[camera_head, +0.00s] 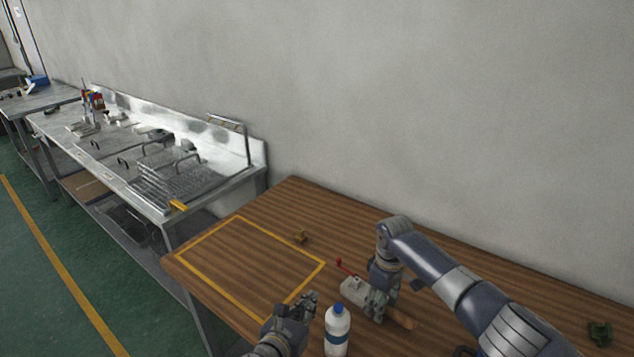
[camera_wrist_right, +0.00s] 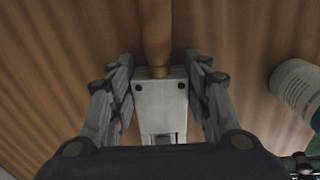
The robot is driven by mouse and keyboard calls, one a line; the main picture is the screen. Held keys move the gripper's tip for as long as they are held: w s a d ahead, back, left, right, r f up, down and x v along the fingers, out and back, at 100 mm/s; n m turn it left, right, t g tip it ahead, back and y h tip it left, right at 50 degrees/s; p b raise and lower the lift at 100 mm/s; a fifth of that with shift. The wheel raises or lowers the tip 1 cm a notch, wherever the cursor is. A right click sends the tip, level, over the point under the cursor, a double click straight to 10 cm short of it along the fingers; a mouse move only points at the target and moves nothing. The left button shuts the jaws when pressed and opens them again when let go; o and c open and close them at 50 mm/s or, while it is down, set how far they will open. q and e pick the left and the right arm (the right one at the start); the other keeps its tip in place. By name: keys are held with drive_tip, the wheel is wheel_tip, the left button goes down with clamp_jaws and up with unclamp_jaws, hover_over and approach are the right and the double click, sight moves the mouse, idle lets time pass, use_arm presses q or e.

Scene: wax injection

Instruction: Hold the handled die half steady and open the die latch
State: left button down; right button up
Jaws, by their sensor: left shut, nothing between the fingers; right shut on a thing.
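The die (camera_head: 352,290) is a light grey metal block lying on the wooden table. Its wooden handle (camera_head: 402,318) points to the lower right, and a red-knobbed latch lever (camera_head: 340,263) stands up at its far left end. My right gripper (camera_head: 376,305) is shut on the die from above, near the handle. In the right wrist view, the fingers of my right gripper (camera_wrist_right: 161,80) flank the grey block (camera_wrist_right: 159,98), with the handle (camera_wrist_right: 156,35) beyond them. My left gripper (camera_head: 311,300) is shut and empty, left of the die and apart from it.
A white bottle with a blue cap (camera_head: 338,330) stands close to the left gripper and in front of the die. A small brass-coloured piece (camera_head: 300,236) lies near the yellow-taped square (camera_head: 290,245), whose inside is bare. A dark green object (camera_head: 600,333) sits far right.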

drive_tip(key=o, duration=1.6)
